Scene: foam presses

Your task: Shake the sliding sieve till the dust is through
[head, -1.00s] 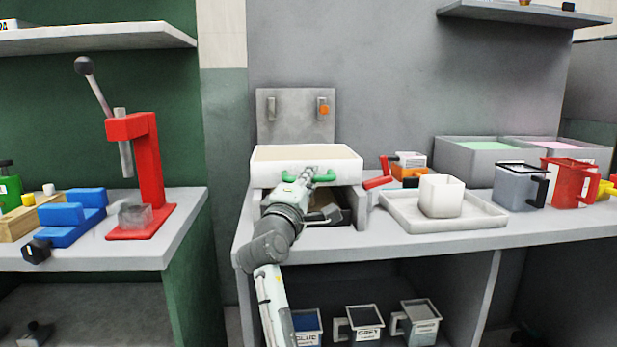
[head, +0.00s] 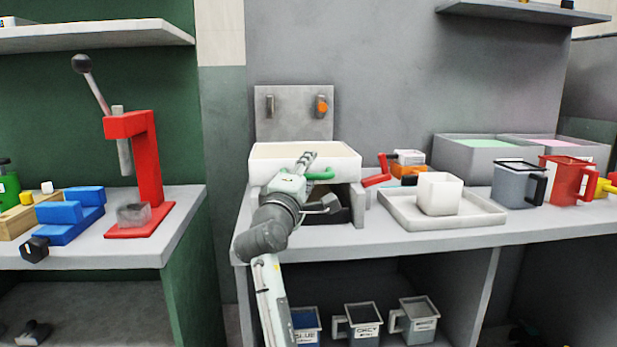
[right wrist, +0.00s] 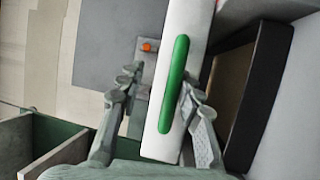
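The sliding sieve (head: 265,165) is a white open box with a pale inside and a green handle on its front (head: 322,174). It sits on a grey stand (head: 357,207) with a dark tray (head: 335,217) underneath. My right gripper (head: 306,162) is at the sieve's front and covers the handle's left part. In the right wrist view the green handle (right wrist: 174,85) and white front wall (right wrist: 182,30) lie between the spread fingers, nearer the right finger. The fingers look open and not closed on the handle. The sieve's contents cannot be made out. My left gripper is not in view.
A white cup (head: 440,193) stands in a shallow tray (head: 400,212) right of the stand. Grey and red jugs (head: 515,185) stand further right. A red lever press (head: 150,165) is on the left bench. Several labelled jugs (head: 364,325) are below the counter.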

